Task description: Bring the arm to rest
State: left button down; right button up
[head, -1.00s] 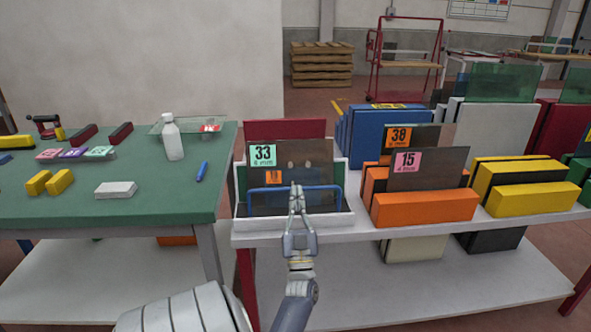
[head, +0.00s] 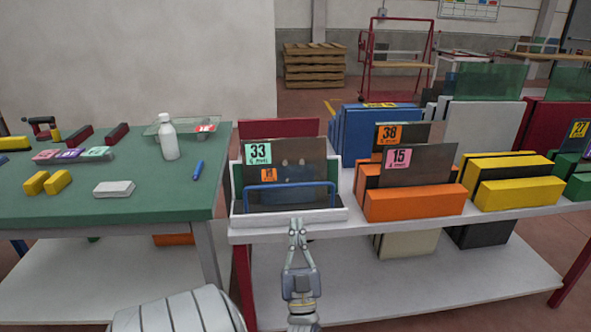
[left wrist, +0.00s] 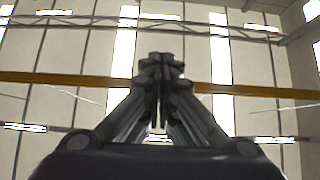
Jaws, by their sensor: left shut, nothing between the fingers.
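My left gripper (head: 297,226) is shut and empty. In the head view it points up, in front of the near edge of the white table, just below the white tray (head: 290,222). The tray holds a dark glass sheet with a green 33 label (head: 257,154) and a blue wire handle (head: 290,188) at its front. The left wrist view shows the closed fingers (left wrist: 160,62) against the ceiling, with nothing between them. My right gripper is not in view.
The white table (head: 440,219) also carries orange blocks (head: 415,203) and yellow blocks (head: 520,192) that hold sheets. Left is a green table (head: 150,205) with a white bottle (head: 169,137), a blue marker (head: 198,170) and small blocks. A lower shelf (head: 400,285) is mostly bare.

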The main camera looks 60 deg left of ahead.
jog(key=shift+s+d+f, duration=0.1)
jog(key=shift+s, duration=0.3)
